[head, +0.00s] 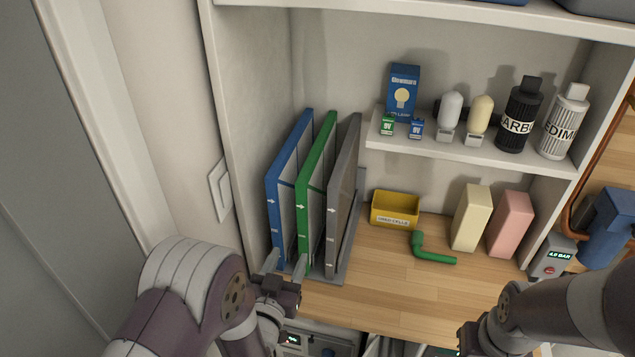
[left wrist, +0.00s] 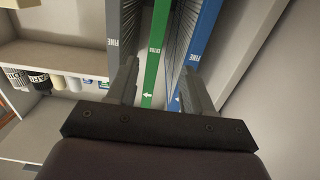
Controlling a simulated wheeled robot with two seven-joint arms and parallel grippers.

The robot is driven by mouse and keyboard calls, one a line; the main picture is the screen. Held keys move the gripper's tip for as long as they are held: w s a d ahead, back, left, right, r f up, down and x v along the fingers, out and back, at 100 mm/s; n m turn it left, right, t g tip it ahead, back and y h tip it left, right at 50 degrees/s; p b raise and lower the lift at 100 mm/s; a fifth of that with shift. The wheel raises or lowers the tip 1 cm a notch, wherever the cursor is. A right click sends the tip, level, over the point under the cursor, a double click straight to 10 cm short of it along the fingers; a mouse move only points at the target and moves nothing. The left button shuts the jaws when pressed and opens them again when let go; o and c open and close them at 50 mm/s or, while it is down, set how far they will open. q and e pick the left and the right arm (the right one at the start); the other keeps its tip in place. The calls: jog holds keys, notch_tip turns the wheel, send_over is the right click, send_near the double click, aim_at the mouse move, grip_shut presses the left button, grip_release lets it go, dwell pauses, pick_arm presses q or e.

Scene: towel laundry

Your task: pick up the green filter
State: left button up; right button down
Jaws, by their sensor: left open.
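The green filter (head: 302,215) stands upright in a rack, between a blue filter (head: 274,220) on its left and a grey filter (head: 335,220) on its right. My left gripper (head: 286,262) is open at the lower front of the filters. In the left wrist view, the green filter's front edge (left wrist: 154,60) shows between the two open fingers (left wrist: 160,66). The blue filter's lower edge is close to the right finger there, partly hidden. I cannot tell whether a finger touches a filter. My right arm enters at the bottom right; its gripper (head: 475,340) is cut off.
The grey rack (head: 352,250) stands on a wooden shelf (head: 385,285) beside the left side wall. Right of it are a yellow bin (head: 395,209), a green bent pipe (head: 435,256), and cream (head: 471,218) and pink (head: 511,224) blocks. An upper shelf holds bottles, bulbs and small boxes.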

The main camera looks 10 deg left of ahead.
aim_at(303, 233)
pick_arm(q)
jog(key=w+p, duration=0.1)
jog(key=w, duration=0.2)
jog(key=w+d, duration=0.1)
jog(key=w, duration=0.3)
jog(key=w+r+p, duration=0.1)
jog(key=w, duration=0.2)
jog(key=shift+w+d+p, duration=0.15)
jog(key=shift+d+p, duration=0.05)
jog(key=shift+p, duration=0.1)
jog(key=shift+w+f, duration=0.2)
jog(key=shift+w, duration=0.75)
jog(key=shift+w+a+f, duration=0.1)
jog(key=shift+w+f, duration=0.05)
jog(key=shift+w, duration=0.05)
jog(key=shift+s, duration=0.2)
grip_shut()
jog(key=shift+w, duration=0.1)
pick_arm(e)
notch_tip(303, 233, up, 3)
jog(key=shift+f, duration=0.2)
